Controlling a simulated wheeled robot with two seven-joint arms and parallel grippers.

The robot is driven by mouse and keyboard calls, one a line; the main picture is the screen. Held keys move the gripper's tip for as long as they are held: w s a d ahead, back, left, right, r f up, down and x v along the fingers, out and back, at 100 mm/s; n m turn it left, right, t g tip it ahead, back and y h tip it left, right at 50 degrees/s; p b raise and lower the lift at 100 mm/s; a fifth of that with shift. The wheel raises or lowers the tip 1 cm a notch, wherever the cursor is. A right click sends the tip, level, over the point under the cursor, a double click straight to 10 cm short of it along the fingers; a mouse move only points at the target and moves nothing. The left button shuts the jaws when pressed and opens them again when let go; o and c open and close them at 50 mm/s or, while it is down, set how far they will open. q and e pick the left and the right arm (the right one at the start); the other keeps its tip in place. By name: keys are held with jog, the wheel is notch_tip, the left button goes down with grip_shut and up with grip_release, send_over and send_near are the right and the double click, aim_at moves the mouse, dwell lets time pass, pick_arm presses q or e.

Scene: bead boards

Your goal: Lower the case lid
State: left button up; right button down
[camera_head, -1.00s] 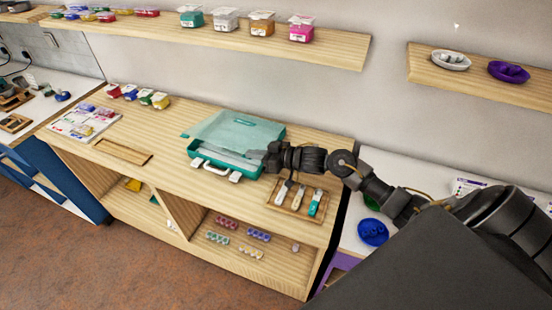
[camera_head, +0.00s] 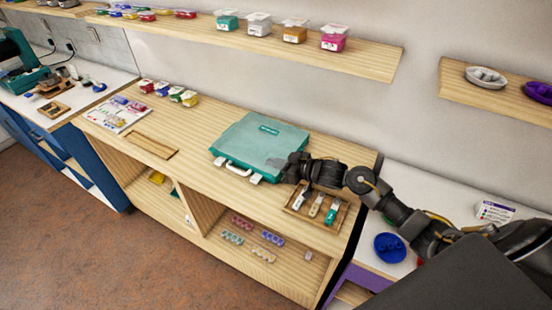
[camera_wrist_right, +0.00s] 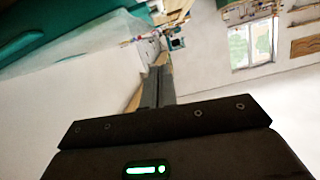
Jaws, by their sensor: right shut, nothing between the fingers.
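The teal case (camera_head: 258,146) sits on the wooden bench with its lid down flat over the base, as far as the head view shows. A small label shows on the lid. The white handle (camera_head: 238,170) and two white latches stick out at the front edge. My right gripper (camera_head: 288,167) is at the case's right front corner, shut and empty, and it hides that corner. I cannot tell whether it touches the lid. In the right wrist view its fingers (camera_wrist_right: 157,88) are together, with part of the teal case (camera_wrist_right: 60,28) at upper left. My left gripper is not in view.
A wooden tray (camera_head: 290,209) with several tools lies just below my right arm. A bead board (camera_head: 118,113) and small colored boxes (camera_head: 168,93) stand to the left. An empty wooden tray (camera_head: 152,146) lies left of the case. A shelf (camera_head: 375,57) runs above.

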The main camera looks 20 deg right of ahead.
pick_arm(q)
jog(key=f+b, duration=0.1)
jog(key=b, duration=0.1)
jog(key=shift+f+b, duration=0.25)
jog(key=shift+b, duration=0.15)
pick_arm(e)
jog(key=r+v, duration=0.1)
jog(key=v, duration=0.9)
jog(key=shift+s+r, duration=0.2)
jog(key=shift+r, duration=0.05)
jog(key=shift+f, duration=0.1)
